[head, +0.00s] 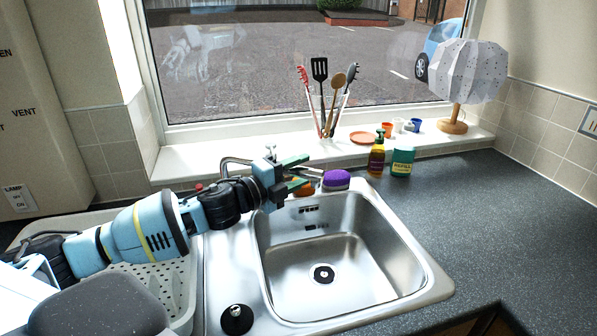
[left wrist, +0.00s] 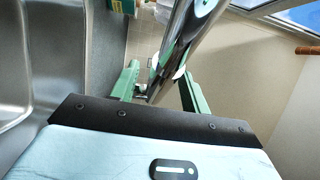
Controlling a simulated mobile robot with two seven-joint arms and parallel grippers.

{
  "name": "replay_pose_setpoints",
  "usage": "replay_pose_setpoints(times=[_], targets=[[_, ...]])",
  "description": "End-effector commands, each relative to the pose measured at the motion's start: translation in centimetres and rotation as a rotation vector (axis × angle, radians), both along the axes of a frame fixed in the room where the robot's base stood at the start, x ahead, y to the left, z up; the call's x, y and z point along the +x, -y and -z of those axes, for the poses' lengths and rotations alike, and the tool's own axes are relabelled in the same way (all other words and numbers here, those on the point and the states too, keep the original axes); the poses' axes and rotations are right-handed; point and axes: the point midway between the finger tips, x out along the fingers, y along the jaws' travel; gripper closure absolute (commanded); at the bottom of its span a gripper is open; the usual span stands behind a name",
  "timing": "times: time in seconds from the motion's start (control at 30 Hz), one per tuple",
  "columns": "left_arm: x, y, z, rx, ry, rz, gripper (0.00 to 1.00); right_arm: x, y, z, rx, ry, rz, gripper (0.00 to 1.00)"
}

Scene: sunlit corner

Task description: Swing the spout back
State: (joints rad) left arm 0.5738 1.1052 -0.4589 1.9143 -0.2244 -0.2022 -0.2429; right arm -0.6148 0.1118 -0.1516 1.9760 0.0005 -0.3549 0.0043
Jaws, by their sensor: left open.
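The chrome spout (head: 237,160) shows behind my left arm at the back edge of the sink, partly hidden by the arm and gripper. In the left wrist view the shiny spout tube (left wrist: 187,38) runs down between the two green fingers. My left gripper (head: 301,172) is open at the back left of the sink (head: 402,232), its fingers pointing right. In the left wrist view its fingers (left wrist: 158,72) stand apart on either side of the tube; I cannot tell whether they touch it. My right gripper is not in view.
A purple sponge (head: 337,180), a brown soap bottle (head: 377,157) and a green tub (head: 402,161) stand behind the sink. A utensil jar (head: 326,120), cups and a lamp (head: 468,72) are on the sill. A drainer (head: 182,285) lies left; the right counter (head: 500,215) is clear.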

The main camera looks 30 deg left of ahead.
Motion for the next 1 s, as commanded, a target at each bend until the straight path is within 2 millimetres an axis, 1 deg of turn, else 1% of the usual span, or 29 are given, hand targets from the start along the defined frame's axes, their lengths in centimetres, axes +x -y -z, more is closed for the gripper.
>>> replay_pose_setpoints(times=[0.37, 0.47, 0.7, 0.73, 1.0], targets=[[0.26, 0.11, 0.02, 0.001, -0.001, 0.0, 0.54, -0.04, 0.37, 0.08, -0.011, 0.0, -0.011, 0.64], [0.26, 0.11, 0.02, 0.0, 0.0, 0.0, 0.65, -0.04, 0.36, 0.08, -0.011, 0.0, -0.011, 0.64], [0.25, 0.11, 0.01, 0.0, 0.0, 0.0, 0.97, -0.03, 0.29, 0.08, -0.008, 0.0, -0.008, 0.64], [0.25, 0.11, 0.0, 0.0, 0.0, 0.0, 1.0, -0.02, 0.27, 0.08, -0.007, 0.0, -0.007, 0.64], [0.33, 0.06, 0.0, 0.0, 0.0, -0.001, 1.0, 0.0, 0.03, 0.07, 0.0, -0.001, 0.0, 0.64]])
